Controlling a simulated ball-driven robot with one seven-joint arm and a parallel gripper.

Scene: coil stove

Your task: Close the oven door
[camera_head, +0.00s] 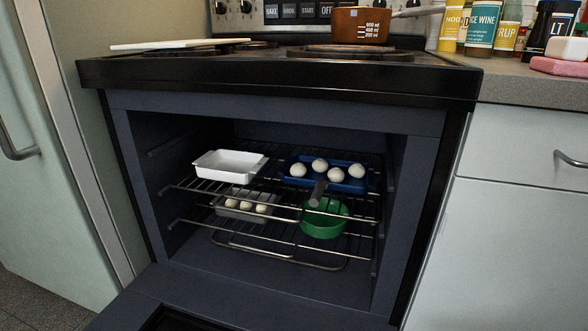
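The oven (275,100) stands in the middle of the head view with its dark blue cavity exposed. The oven door (235,315) is open, folded down at the bottom of the view. Only its upper part near the hinge shows; its handle and outer edge are out of view. My gripper is not in view.
Racks inside hold a white dish (230,165), a blue tray (335,178) with several white balls, a grey tray (246,206), and a green pan (325,219). A brown pot (360,24) sits on the stovetop. White cabinets (525,220) stand right; a pale door (45,150) left.

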